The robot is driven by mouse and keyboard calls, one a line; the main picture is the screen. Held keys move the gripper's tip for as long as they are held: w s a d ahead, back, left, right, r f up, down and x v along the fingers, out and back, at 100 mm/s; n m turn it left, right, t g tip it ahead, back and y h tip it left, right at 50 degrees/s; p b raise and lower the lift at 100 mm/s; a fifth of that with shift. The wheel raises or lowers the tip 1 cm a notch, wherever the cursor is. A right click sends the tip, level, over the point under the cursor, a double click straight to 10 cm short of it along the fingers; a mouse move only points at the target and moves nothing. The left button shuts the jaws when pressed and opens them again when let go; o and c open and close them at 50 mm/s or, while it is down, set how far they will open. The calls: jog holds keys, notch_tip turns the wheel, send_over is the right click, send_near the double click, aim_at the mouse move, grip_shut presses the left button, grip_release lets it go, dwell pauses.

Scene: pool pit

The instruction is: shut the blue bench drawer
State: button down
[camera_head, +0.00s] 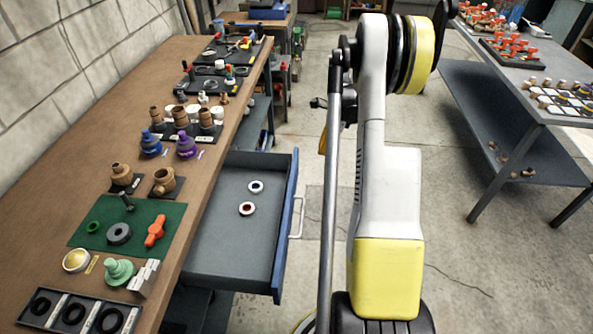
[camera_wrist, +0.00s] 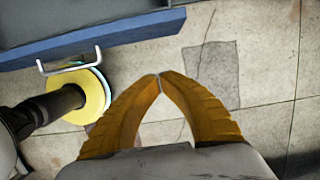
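The blue bench drawer (camera_head: 228,222) stands pulled out from the wooden workbench on the left, with its grey inside showing. Its blue front (camera_head: 286,232) faces right and bears a pale handle (camera_head: 299,217). In the wrist view the blue front (camera_wrist: 110,38) crosses the upper left, with the white wire handle (camera_wrist: 72,60) below it. My gripper (camera_wrist: 158,76) has its yellow fingers together at the tips, with nothing between them. It is right of the handle in that view and apart from it. In the head view my arm hides the gripper.
Two small rings (camera_head: 247,208) lie in the drawer. The workbench top (camera_head: 150,90) holds fittings, a green mat (camera_head: 88,238) and a tray of black rings (camera_head: 75,314). A grey table (camera_head: 560,95) stands at the right.

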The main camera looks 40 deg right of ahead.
jog(key=w+a+f+b, duration=0.4)
jog(key=f+b, duration=0.1)
jog(key=f, duration=0.5)
jog(key=shift+w, duration=0.4)
jog(key=shift+w, duration=0.1)
jog(key=w+a, duration=1.1)
jog(key=w, duration=0.2)
jog(key=w+a, duration=0.6)
jog(key=w, duration=0.1)
jog(key=shift+w+a, duration=0.2)
jog(key=shift+a, duration=0.1)
jog(key=shift+d, duration=0.1)
